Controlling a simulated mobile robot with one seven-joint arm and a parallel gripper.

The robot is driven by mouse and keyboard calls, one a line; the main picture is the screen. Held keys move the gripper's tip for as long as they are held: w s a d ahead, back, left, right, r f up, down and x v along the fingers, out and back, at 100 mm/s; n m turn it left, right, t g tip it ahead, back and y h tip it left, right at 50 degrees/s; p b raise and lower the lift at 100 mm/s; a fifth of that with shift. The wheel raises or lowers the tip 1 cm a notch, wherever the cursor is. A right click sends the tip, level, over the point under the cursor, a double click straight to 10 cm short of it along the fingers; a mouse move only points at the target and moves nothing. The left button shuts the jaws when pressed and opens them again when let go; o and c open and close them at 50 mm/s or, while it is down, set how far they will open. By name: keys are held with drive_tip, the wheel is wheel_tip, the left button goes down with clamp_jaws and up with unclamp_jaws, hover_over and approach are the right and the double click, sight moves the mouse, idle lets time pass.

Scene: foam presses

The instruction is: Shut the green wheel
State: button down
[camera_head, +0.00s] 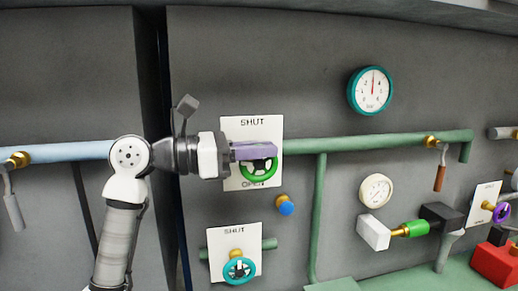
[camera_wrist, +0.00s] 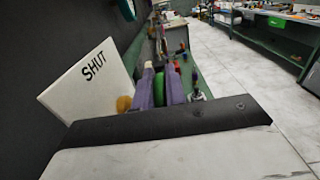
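The green wheel (camera_head: 259,169) is on a white plate (camera_head: 235,182) marked SHUT at the top and OPEN at the bottom. It is on the green pipe, and its upper part is hidden behind my gripper (camera_head: 255,150). My arm reaches in from the left, level with the panel. In the wrist view, my two purple fingers (camera_wrist: 159,90) are close together, one on each side of the green rim (camera_wrist: 159,91), and appear shut on it. The plate, with SHUT readable, is at the left of that view (camera_wrist: 88,82).
Below is a teal wheel (camera_head: 239,270) on a second SHUT plate (camera_head: 218,242). A blue knob (camera_head: 286,207) is at the lower right of the green wheel. A teal gauge (camera_head: 371,90), a cream gauge (camera_head: 376,190) and a purple wheel (camera_head: 501,213) are further right.

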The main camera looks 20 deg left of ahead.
sight(273, 175)
drive_tip(key=shift+y, duration=0.3)
drive_tip(key=shift+w+d+r+g+y+p, duration=0.15)
drive_tip(key=shift+d+g+y+p, duration=0.2)
drive_tip(key=shift+g+y, duration=0.3)
drive_tip(key=shift+w+d+g+y+p, duration=0.1)
drive_tip(key=shift+w+g+y+p, duration=0.1)
drive_tip(key=shift+g+y+p, duration=0.8)
drive_tip(key=y, duration=0.1)
drive_tip(key=g+y+p, duration=0.1)
drive_tip(key=g+y, duration=0.1)
drive_tip(key=y, duration=0.1)
drive_tip(key=shift+w+d+f+p, duration=0.25)
drive_tip(key=shift+d+f+p, duration=0.05)
drive_tip(key=shift+d+f, duration=0.1)
drive_tip(key=shift+w+d+f+g+y, duration=0.15)
drive_tip(key=shift+g+y, duration=0.25)
drive_tip(key=shift+y, duration=0.2)
drive_tip(key=shift+s+f+g+y, duration=0.15)
drive_tip(key=shift+g+y, duration=0.2)
drive_tip(key=shift+y, duration=0.2)
drive_tip(key=shift+w+d+f+g+y+p, duration=0.15)
drive_tip(key=shift+f+g+y, duration=0.1)
drive_tip(key=shift+g+y, duration=0.35)
drive_tip(key=shift+a+f+g+y+p, duration=0.1)
drive_tip(key=shift+f+g+y+p, duration=0.15)
drive_tip(key=shift+y, duration=0.55)
drive_tip(key=c, duration=1.4)
unclamp_jaws()
drive_tip(key=shift+c, duration=0.2)
